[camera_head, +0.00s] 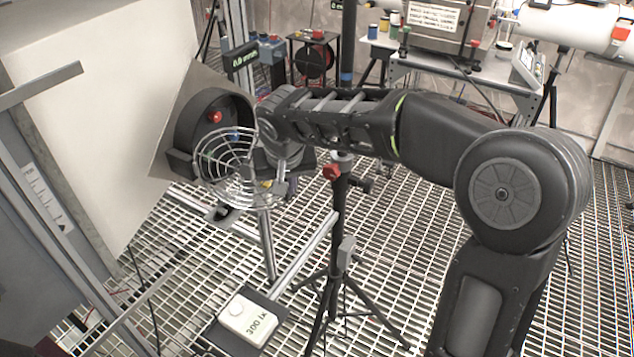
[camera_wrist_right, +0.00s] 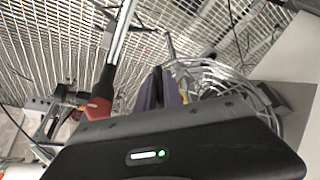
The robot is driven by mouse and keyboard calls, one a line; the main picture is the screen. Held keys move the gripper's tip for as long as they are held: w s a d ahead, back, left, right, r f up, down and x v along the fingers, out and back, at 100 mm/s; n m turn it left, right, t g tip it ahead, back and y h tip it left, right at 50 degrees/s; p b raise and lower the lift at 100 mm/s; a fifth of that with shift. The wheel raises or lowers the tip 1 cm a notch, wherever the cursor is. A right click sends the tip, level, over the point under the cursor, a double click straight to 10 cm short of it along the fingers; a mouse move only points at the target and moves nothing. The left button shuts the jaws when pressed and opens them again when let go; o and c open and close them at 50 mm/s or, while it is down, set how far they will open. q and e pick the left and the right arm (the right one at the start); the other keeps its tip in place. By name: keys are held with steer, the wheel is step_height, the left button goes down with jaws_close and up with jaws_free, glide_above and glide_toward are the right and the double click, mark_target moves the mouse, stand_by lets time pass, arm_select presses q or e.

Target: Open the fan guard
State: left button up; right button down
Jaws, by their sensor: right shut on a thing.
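The fan guard (camera_head: 237,168) is a round, silvery wire cage in front of the dark fan housing (camera_head: 184,131) in the head view. It stands at an angle to the housing, and the housing's inside with a red knob (camera_head: 214,117) shows above its rim. My right arm reaches in from the right. Its gripper (camera_head: 272,186) is at the guard's right edge, partly hidden by the wrist. In the right wrist view, the gripper fingers (camera_wrist_right: 162,90) are close together beside the guard's wires (camera_wrist_right: 218,78). The exact contact is hidden. My left gripper is not in view.
A black tripod (camera_head: 335,240) with a red knob stands just below my right forearm. A white box (camera_head: 248,318) marked "300 lx" sits low on the grating floor. A pale panel (camera_head: 95,110) is at the left. A workbench (camera_head: 450,68) stands behind.

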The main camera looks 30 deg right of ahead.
steer(key=s+a+b, duration=0.2)
steer(key=s+a, duration=0.1)
steer(key=a, duration=0.2)
steer(key=shift+s, duration=0.3)
steer(key=shift+r, duration=0.15)
steer(key=c, duration=1.5)
jaws_free()
steer(key=shift+w+a, duration=0.1)
steer(key=v, duration=0.7)
steer(key=shift+r+b, duration=0.35)
steer(key=shift+b, duration=0.05)
